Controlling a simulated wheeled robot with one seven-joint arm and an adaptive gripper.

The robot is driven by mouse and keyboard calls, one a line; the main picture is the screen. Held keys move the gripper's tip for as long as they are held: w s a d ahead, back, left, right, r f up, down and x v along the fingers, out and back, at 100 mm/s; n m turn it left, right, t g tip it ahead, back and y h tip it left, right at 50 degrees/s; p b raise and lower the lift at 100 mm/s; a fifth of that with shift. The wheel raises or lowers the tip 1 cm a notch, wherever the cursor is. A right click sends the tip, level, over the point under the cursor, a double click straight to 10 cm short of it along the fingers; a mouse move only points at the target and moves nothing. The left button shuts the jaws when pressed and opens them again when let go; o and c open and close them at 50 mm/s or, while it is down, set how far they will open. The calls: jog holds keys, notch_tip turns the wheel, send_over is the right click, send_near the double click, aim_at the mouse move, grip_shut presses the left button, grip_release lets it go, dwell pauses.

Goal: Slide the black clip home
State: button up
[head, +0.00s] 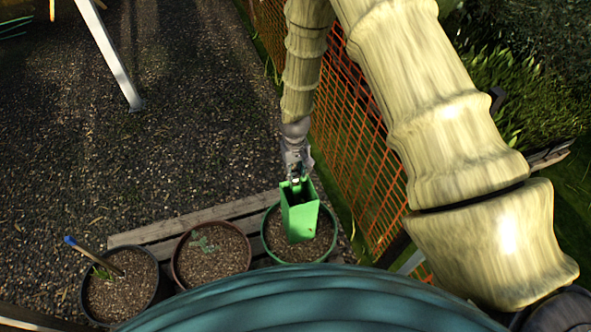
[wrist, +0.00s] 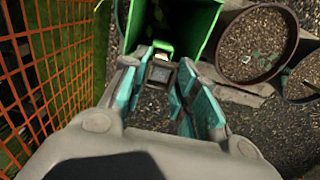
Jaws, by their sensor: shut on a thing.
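The black clip (wrist: 159,73) is between my gripper's teal-lined fingertips (wrist: 158,80) in the wrist view, and my gripper is shut on it. The clip is at the rim of a green square tube (wrist: 187,28). I cannot tell how far down the clip sits on the wall. In the head view the open-topped green tube (head: 299,219) stands in the right-hand pot. My gripper (head: 296,177) reaches its far rim from above, and the clip is mostly hidden there.
The right pot (head: 329,246), a middle pot (head: 246,268) with a small green scrap and a left pot (head: 88,312) with a blue-tipped stick stand in a row by wooden slats (head: 160,230). Orange mesh fencing (head: 350,130) runs close right of my gripper. Gravel lies open left.

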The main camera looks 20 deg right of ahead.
aim_at(295, 174)
jog(key=shift+f, duration=0.2)
jog(key=shift+f+b, duration=0.75)
jog(key=shift+f, duration=0.4)
jog(key=shift+f, duration=0.35)
jog(key=shift+f+b, duration=0.4)
jog(key=shift+b, duration=0.05)
jog(key=o, duration=0.7)
jog(key=shift+o, duration=0.2)
jog(key=shift+r, duration=0.1)
notch_tip(295, 174, up, 12)
